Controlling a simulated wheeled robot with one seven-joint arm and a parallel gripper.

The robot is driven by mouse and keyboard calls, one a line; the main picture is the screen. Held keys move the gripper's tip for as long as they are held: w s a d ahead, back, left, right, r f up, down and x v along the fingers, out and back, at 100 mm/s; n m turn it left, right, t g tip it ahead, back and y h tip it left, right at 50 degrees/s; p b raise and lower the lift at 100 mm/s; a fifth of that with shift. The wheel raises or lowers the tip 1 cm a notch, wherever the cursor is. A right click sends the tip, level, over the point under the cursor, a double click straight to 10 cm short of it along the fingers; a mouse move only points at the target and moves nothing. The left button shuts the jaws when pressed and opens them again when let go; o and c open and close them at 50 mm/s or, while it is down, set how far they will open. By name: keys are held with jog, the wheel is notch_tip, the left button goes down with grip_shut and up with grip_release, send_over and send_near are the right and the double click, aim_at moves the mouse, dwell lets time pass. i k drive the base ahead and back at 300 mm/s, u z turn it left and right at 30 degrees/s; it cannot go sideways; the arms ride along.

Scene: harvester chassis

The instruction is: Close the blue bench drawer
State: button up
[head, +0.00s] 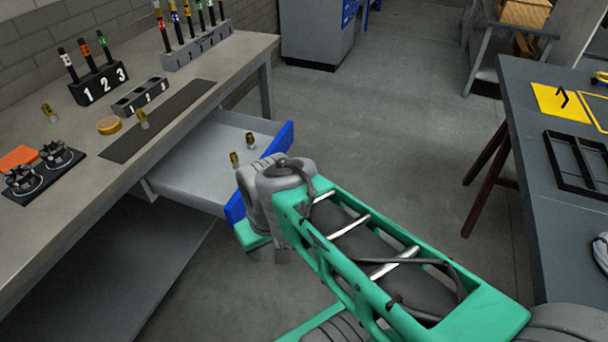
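The blue bench drawer stands pulled out from under the grey bench on the left in the head view. Its blue front (284,139) shows at the right and lower ends; my arm hides the middle of it. Its grey tray (195,165) is open to view and holds small brass-coloured pieces (250,139). My gripper (268,250) is at the outer side of the drawer front, low and mostly hidden behind my own wrist. I cannot tell whether it touches the front or whether its fingers are open.
The bench top (150,60) carries numbered holders (98,85), pens and small parts. A dark table (535,180) with a yellow plate (560,103) and a black tray (575,165) stands at the right. Floor (390,110) between bench and table is clear.

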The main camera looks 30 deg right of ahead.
aim_at(198, 172)
jog(key=z, duration=0.55)
jog(key=i, duration=0.9)
jog(key=z, duration=0.9)
jog(key=k, duration=0.8)
jog(key=u, duration=1.4)
jog(key=i, duration=0.5)
